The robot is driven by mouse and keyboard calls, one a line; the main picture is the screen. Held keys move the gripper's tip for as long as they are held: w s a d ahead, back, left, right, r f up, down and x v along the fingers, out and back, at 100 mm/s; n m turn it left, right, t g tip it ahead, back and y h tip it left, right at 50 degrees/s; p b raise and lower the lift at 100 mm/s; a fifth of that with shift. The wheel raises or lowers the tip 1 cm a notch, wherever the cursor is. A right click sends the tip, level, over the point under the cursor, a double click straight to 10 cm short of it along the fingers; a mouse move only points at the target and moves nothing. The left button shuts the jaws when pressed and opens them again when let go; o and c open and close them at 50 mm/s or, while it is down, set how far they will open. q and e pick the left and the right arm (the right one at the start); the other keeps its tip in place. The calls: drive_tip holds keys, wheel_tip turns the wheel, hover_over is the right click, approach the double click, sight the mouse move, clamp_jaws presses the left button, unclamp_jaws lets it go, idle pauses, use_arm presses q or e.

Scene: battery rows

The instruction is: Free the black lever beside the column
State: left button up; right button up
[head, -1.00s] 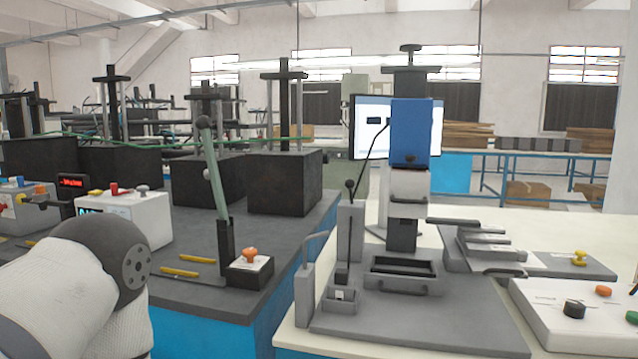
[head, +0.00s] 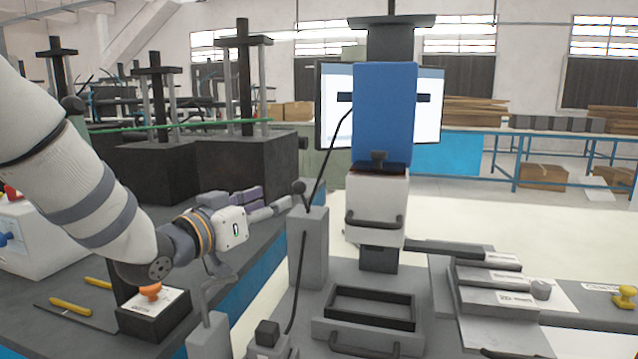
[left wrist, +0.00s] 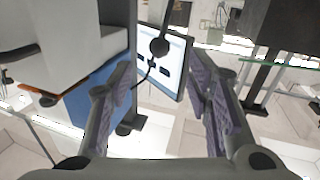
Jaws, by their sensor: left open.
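The black lever (head: 299,187) stands beside a short grey post (head: 309,252), left of the press column, with its round knob at the top. In the left wrist view the dark knob (left wrist: 160,46) shows between the two spread fingers (left wrist: 160,82), apart from both. No finger visibly touches it. My right gripper is not in view.
The press with a blue head (head: 386,110) stands right of the lever, with a black cable hanging close to the knob. A grey tray (head: 370,328) lies at its foot. An orange button (head: 150,290) sits below my left arm. A monitor (head: 334,110) stands behind.

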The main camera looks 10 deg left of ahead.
sight(295, 193)
use_arm(q)
drive_tip(key=x, duration=0.3)
drive_tip(key=b+x, duration=0.1)
drive_tip(key=x, duration=0.2)
drive_tip(key=b+x, duration=0.1)
drive_tip(key=x, duration=0.2)
drive_tip(key=shift+w+d+f, duration=0.1)
drive_tip(key=shift+w+f, duration=0.2)
drive_tip(key=shift+w, duration=0.05)
drive_tip(key=shift+w+d+r, duration=0.15)
drive_tip(key=shift+w+r, duration=0.15)
drive_tip(key=shift+w, duration=0.1)
clamp_jaws()
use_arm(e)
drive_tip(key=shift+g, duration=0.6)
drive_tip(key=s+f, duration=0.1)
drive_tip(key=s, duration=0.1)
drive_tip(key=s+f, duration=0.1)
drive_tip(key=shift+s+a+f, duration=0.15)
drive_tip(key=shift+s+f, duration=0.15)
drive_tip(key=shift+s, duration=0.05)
